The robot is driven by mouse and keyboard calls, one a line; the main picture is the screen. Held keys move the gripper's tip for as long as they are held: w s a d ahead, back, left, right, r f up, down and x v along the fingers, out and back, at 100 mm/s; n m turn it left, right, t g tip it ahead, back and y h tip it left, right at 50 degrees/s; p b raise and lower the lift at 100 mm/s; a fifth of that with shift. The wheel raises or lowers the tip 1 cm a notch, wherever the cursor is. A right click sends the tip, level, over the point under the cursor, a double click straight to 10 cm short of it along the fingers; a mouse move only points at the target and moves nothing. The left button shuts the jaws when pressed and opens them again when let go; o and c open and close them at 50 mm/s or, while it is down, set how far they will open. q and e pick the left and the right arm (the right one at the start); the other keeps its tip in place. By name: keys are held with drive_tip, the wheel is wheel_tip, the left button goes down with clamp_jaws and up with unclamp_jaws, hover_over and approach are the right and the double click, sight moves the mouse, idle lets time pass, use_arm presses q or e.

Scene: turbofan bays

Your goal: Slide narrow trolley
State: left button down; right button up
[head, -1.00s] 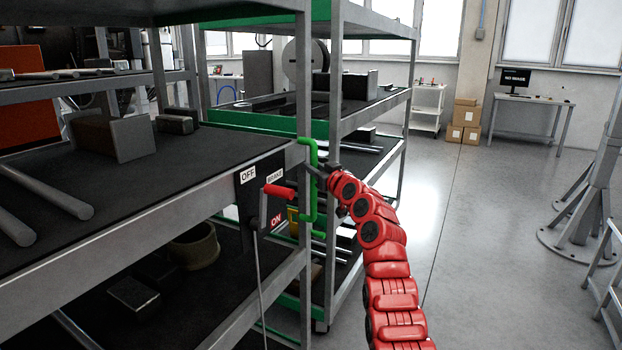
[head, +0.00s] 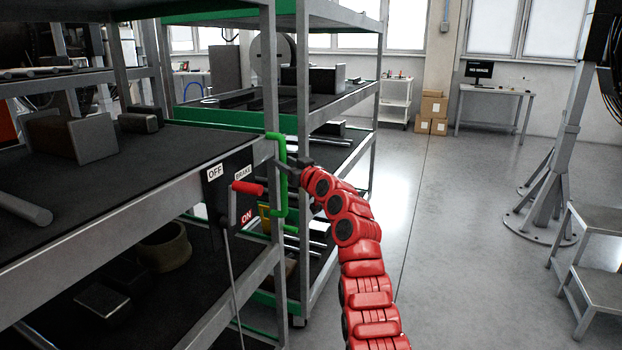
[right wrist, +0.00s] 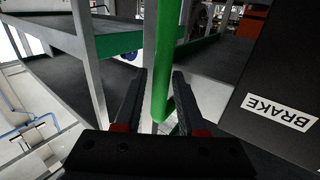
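A grey metal shelf trolley (head: 120,230) with dark shelves fills the left of the head view. The plate's BRAKE label (right wrist: 278,112) also shows in the right wrist view. A vertical green handle (head: 283,185) stands beside the corner post. My right gripper (head: 290,166) is at the handle. In the right wrist view its two fingers (right wrist: 159,95) lie close on either side of the green bar (right wrist: 166,60). My left gripper is not in view.
A second rack with green-edged shelves (head: 240,122) stands right behind the trolley. The floor (head: 440,220) to the right is clear. Further right are a grey stand (head: 560,160) and a step stool (head: 595,225). Boxes (head: 432,110) and a desk (head: 495,92) stand at the back.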

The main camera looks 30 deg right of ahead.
drive_tip(key=s+d, duration=0.1)
drive_tip(key=s, duration=1.4)
drive_tip(key=shift+s+d+f+p, duration=0.15)
drive_tip(key=shift+s+p, duration=0.2)
drive_tip(key=shift+s, duration=0.05)
